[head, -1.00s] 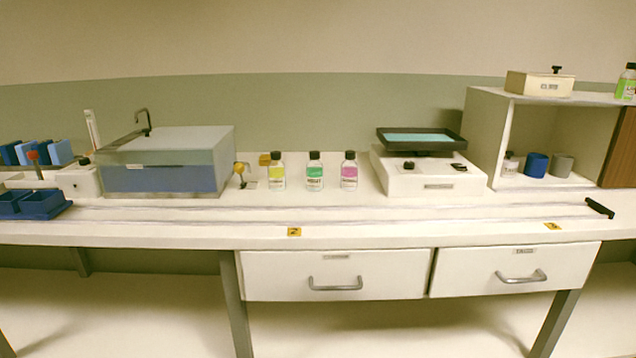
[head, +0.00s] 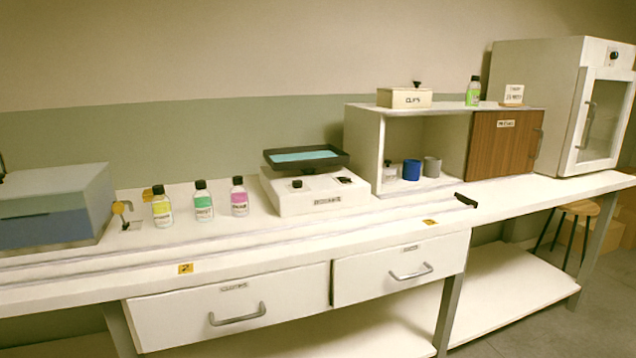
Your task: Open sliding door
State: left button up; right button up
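In the head view a white cabinet (head: 361,150) stands on the bench at right of centre. Its brown wooden sliding door (head: 492,152) covers the right half and bears a small label and a dark handle at its right edge. The left half is open and shows a blue cup (head: 411,170), a grey cup (head: 432,167) and a small white bottle (head: 388,171). Neither of my grippers shows.
A balance (head: 318,192) with a dark tray stands left of the cabinet, beside several capped bottles including a yellow one (head: 162,208). A white glass-doored oven (head: 560,105) stands to the right. A box (head: 404,97) and a green bottle (head: 473,92) sit on the cabinet.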

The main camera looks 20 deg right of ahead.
aim_at(502, 143)
jog(key=z, duration=1.65)
